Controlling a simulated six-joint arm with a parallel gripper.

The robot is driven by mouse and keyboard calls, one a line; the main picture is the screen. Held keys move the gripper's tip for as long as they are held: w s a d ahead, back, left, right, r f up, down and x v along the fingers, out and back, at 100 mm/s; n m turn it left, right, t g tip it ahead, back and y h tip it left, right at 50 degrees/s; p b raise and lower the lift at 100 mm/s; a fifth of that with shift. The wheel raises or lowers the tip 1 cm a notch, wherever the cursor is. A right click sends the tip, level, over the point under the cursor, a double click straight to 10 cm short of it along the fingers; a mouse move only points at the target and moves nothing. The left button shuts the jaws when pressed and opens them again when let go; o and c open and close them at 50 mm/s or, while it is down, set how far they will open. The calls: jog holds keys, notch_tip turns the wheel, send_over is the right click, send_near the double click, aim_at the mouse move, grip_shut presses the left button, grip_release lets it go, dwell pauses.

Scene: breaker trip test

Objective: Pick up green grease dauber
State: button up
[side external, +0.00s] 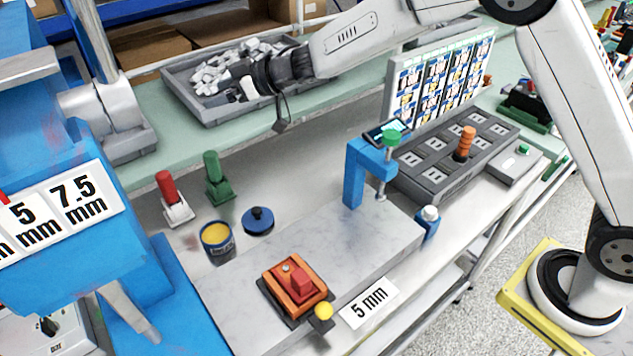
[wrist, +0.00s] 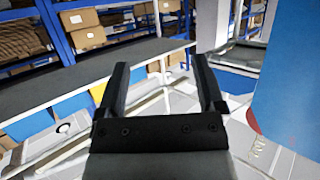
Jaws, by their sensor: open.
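The green grease dauber (side external: 213,172) stands upright in a green holder (side external: 220,193) on the bench, left of centre in the side view. A red-handled dauber (side external: 170,193) stands in a white holder to its left. My gripper (side external: 238,89) is up and to the right of the green dauber, in front of the grey bin, pointing left and well apart from the dauber. In the wrist view my gripper (wrist: 162,82) has both dark fingers spread with nothing between them. The dauber does not show in the wrist view.
An open tin of yellow grease (side external: 216,237) and its blue lid (side external: 258,222) lie in front of the daubers. A blue clamp (side external: 355,176) stands right on the marble slab, an orange breaker (side external: 296,287) nearer. A blue press (side external: 62,235) fills the left. The bin (side external: 205,108) holds white parts.

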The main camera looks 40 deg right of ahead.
aim_at(217, 157)
notch_tip(217, 157, down, 15)
jog(key=shift+a+r, duration=0.1)
dwell(0.3)
jog(key=shift+x, duration=1.3)
jog(key=shift+a, duration=0.1)
jog(key=shift+x, duration=2.5)
grip_shut()
